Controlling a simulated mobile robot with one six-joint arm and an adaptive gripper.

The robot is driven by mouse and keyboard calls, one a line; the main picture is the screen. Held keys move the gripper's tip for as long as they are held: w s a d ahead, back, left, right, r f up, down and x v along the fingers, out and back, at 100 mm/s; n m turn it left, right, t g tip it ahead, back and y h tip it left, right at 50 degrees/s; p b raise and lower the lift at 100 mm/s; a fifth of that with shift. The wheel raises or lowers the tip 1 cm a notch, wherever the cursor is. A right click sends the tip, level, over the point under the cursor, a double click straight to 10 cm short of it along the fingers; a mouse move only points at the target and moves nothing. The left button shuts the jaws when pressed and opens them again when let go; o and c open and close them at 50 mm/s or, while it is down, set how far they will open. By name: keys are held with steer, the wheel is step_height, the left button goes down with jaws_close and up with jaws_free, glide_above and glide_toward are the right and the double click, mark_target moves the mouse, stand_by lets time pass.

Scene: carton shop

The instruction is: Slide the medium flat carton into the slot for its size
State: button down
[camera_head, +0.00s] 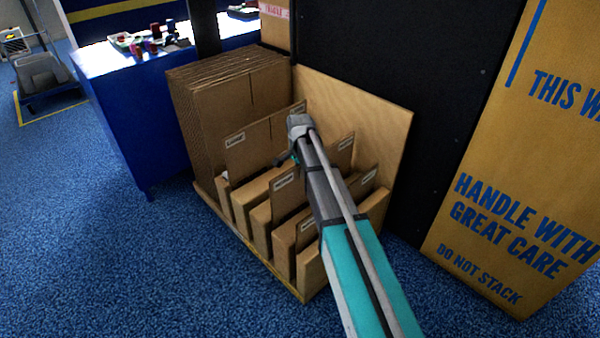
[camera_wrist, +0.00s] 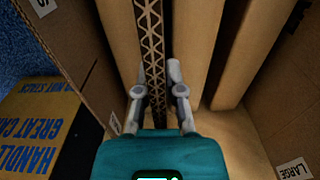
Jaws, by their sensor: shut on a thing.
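In the wrist view, my gripper (camera_wrist: 157,92) is shut on a flat brown carton (camera_wrist: 151,45), seen edge-on with its zigzag corrugated edge upward. The carton stands upright between the fingers; its size is not readable and its lower end is hidden. A panel with a label reading LARGE (camera_wrist: 293,170) is at the right. A panel at the left carries a label (camera_wrist: 42,6) of which only an S shows. In the head view, my arm reaches over the slotted wooden rack (camera_head: 240,237), and hides the held carton and most of the gripper.
A tall stack of flat cartons (camera_head: 205,125) is at the rack's left end. A printed box (camera_head: 515,190) stands right, a blue table (camera_head: 135,110) left. Blue floor is clear in front.

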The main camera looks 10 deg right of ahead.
steer(key=shift+f+b, duration=0.45)
steer(key=shift+f, duration=0.25)
steer(key=c, duration=0.7)
jaws_free()
steer(key=shift+r, duration=0.1)
steer(key=r+p, duration=3)
steer(key=shift+s+d+r, duration=0.1)
steer(key=shift+s+d, duration=0.15)
stand_by(0.3)
